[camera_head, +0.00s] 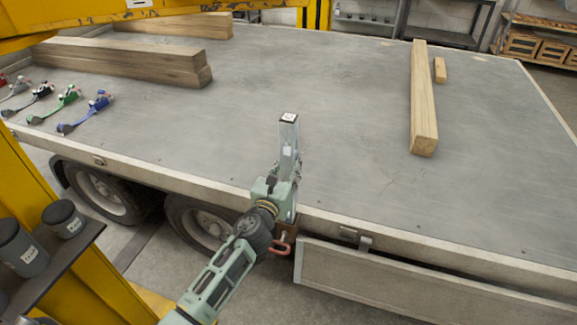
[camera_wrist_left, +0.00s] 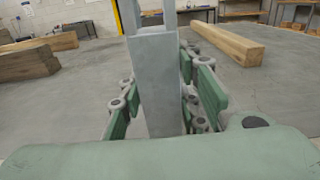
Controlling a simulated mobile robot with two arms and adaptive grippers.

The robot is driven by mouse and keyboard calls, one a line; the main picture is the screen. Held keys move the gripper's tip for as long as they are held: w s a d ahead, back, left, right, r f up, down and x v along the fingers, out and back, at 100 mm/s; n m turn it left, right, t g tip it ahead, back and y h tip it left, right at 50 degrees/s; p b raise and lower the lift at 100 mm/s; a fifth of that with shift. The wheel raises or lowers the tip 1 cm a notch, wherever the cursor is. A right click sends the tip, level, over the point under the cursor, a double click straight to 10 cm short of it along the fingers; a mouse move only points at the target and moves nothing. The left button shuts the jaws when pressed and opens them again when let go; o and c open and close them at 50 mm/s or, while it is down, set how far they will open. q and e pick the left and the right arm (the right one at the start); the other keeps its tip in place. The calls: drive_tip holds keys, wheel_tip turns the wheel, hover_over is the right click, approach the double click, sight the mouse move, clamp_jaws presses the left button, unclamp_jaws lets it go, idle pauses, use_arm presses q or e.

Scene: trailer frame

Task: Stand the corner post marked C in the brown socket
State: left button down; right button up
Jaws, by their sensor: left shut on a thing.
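A grey metal corner post (camera_head: 288,145) stands upright at the near edge of the trailer bed. A small white label is on its top, but its letter is too small to read. My left gripper (camera_head: 286,180) is shut on the post below its middle. In the left wrist view the post (camera_wrist_left: 157,85) is between the green finger pads of my left gripper (camera_wrist_left: 160,105). A brown socket (camera_head: 290,232) shows partly on the trailer's side edge, below the gripper. The gripper and wrist hide the post's lower end, so I cannot tell whether it sits in the socket. My right gripper is out of view.
Timber beams (camera_head: 125,62) lie on the bed at back left; a long beam (camera_head: 423,100) and short block (camera_head: 439,70) lie at right. Several ratchet straps (camera_head: 85,112) line the left edge. A red hook (camera_head: 281,248) hangs near the socket. The bed's middle is clear.

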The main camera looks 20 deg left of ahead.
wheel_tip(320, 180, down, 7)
drive_tip(key=b, duration=0.7)
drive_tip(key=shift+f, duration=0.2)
idle(0.4)
